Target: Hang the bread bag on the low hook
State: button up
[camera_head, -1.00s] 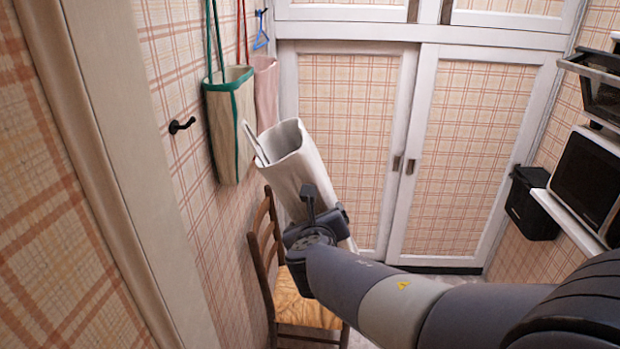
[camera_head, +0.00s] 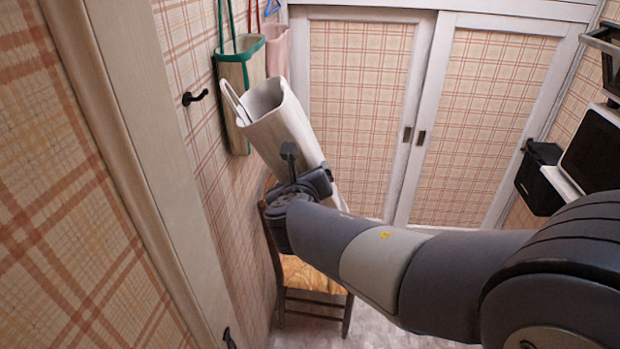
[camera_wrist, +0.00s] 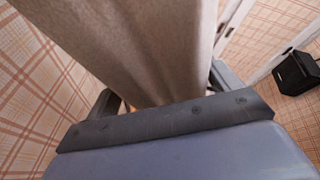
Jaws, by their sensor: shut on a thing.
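The bread bag (camera_head: 283,128) is a cream-white cloth bag with its open top tilted up and left and a strap loop (camera_head: 233,104) at its left rim. My gripper (camera_head: 306,180) is shut on it partway down; the lower part is mostly hidden behind my arm. In the wrist view the bag (camera_wrist: 150,45) fills the space between the fingers (camera_wrist: 165,92). A dark hook (camera_head: 195,97) is on the left wall, left of the bag and apart from it. A lower dark hook (camera_head: 228,338) shows at the bottom edge, partly cut off.
A green-trimmed bag (camera_head: 238,90) and a pink bag (camera_head: 277,50) hang on the left wall behind the held bag. A wooden chair (camera_head: 305,275) stands below my gripper. White sliding doors (camera_head: 427,120) close the back. A black bin (camera_head: 540,178) and shelves are at right.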

aim_at(279, 180)
jog(key=shift+w+a+f, duration=0.1)
jog(key=shift+a, duration=1.05)
jog(key=shift+w+a+f, duration=0.1)
jog(key=shift+a, duration=1.05)
jog(key=shift+a+f+b, duration=0.4)
jog(key=shift+a+f, duration=0.35)
jog(key=shift+f, duration=0.1)
